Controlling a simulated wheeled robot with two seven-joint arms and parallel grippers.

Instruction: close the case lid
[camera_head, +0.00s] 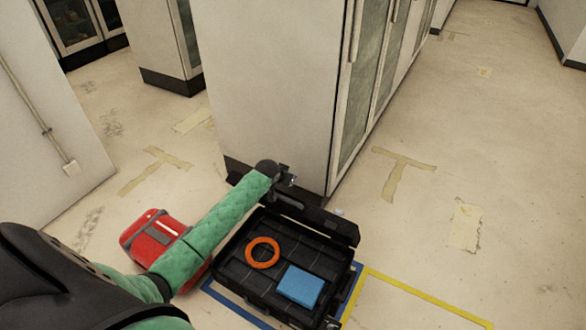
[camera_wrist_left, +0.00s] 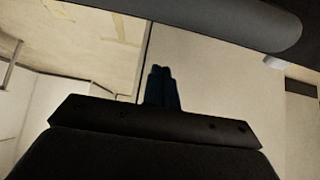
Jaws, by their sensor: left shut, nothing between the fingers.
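The black case (camera_head: 262,285) lies open on the floor, with its lid (camera_head: 318,224) raised along the far side, next to the cabinet. An orange ring (camera_head: 262,252) and a blue block (camera_head: 300,286) lie inside it. My left arm reaches over the left side of the case. My left gripper (camera_head: 289,180) is at the raised lid, near its upper edge; I cannot tell whether it touches the lid. In the left wrist view its fingers (camera_wrist_left: 162,86) are together with nothing between them. A dark rounded bar crosses the top of that view. My right gripper is not in view.
A tall pale cabinet (camera_head: 265,85) stands right behind the case. A red bag or box (camera_head: 152,238) lies left of the case, partly behind my arm. Blue and yellow tape (camera_head: 425,296) marks the floor. The floor to the right is open.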

